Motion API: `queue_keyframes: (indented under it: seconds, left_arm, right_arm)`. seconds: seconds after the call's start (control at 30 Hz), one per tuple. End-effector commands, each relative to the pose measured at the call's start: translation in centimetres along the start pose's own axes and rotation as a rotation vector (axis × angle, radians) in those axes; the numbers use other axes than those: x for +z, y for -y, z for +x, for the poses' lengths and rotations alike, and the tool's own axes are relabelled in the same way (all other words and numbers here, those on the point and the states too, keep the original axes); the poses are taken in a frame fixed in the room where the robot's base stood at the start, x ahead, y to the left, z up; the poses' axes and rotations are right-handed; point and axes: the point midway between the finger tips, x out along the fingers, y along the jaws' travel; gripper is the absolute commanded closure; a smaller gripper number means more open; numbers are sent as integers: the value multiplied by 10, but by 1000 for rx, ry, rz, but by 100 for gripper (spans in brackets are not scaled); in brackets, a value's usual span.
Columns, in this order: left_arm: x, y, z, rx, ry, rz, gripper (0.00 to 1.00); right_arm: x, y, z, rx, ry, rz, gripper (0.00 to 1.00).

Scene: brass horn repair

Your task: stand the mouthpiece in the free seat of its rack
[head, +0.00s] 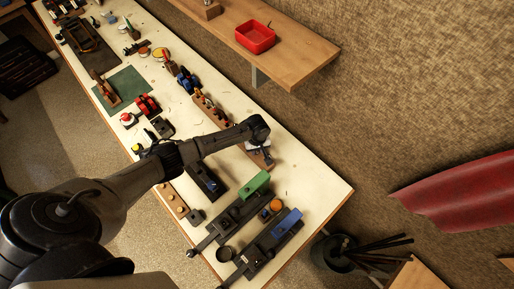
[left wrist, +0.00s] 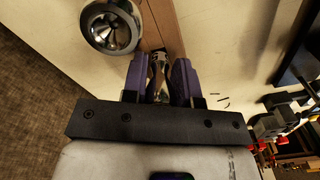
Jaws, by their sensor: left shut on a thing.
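My left gripper (head: 261,149) is over the far edge of the bench, above the near end of a long wooden rack (head: 222,123). In the left wrist view its purple fingers (left wrist: 159,78) are shut on a small silvery piece, seemingly the mouthpiece (left wrist: 158,63), mostly hidden between them. The wooden rack (left wrist: 162,20) runs beneath the fingers. A round, bright metal cup (left wrist: 112,26) stands just left of the fingers, overlapping the rack's edge; I cannot tell how it is seated. The free seat cannot be made out. My right gripper is not in view.
A green block (head: 255,184) and a blue block (head: 287,222) sit on dark fixtures at the near end of the bench. A red tray (head: 255,37) is on the wall shelf.

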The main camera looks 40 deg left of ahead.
Motion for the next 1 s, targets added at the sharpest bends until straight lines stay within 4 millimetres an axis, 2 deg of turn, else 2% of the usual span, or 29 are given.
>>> queue_keyframes:
  seconds: [0.17,0.2,0.5,0.8,1.0]
  left_arm:
    - [0,0,5,0,0,0,97]
    - [0,0,4,0,0,0,71]
    - [0,0,4,0,0,0,43]
    - [0,0,0,0,0,0,43]
    - [-1,0,-27,2,-2,0,43]
  right_arm:
    - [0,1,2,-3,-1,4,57]
    - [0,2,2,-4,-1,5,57]
    - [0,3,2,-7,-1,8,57]
    - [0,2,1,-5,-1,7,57]
    - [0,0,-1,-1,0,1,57]
